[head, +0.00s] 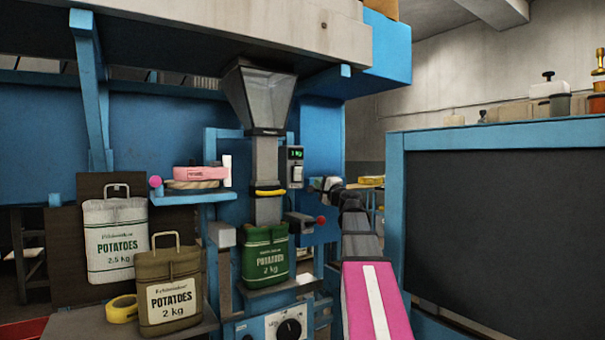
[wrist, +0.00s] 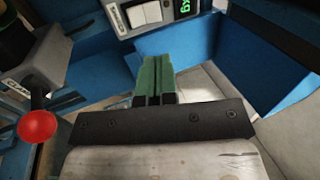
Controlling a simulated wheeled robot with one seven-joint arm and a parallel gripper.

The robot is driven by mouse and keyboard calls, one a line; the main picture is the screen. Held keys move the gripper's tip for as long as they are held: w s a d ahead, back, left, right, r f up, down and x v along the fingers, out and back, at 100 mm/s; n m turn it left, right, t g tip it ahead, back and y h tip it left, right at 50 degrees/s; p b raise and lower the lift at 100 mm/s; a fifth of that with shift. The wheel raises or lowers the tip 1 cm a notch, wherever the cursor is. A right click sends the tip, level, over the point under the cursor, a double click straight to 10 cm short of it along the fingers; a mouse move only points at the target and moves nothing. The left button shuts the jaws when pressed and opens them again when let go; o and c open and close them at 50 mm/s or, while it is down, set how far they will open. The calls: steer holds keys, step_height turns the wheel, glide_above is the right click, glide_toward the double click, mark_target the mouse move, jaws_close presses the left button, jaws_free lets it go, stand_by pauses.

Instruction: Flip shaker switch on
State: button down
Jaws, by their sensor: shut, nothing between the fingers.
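A grey box with a green display carries a white rocker switch (head: 297,173), right of the metal chute. The fingertips point toward the switch box and appear apart from the switch. In the head view my gripper (head: 329,184) is just right of the box, small and partly hidden by my wrist.
A red-knobbed lever (head: 320,220) sits below the box; its red ball (wrist: 37,126) is left of my fingers. A green potato sack (head: 264,256) hangs under the chute (head: 266,180). A dial panel (head: 270,328) is lower. A dark panel (head: 500,225) stands at right.

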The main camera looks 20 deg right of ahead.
mark_target(297, 168)
steer(key=x, duration=1.4)
steer(key=shift+f, duration=0.1)
steer(key=shift+w+a+r, duration=0.1)
steer(key=shift+w+r, duration=0.2)
steer(key=shift+w, duration=0.1)
steer(key=shift+s, duration=0.1)
steer(key=shift+s+f, duration=0.1)
steer(key=shift+s, duration=0.1)
steer(key=s+d, duration=0.4)
steer(key=s, duration=0.9)
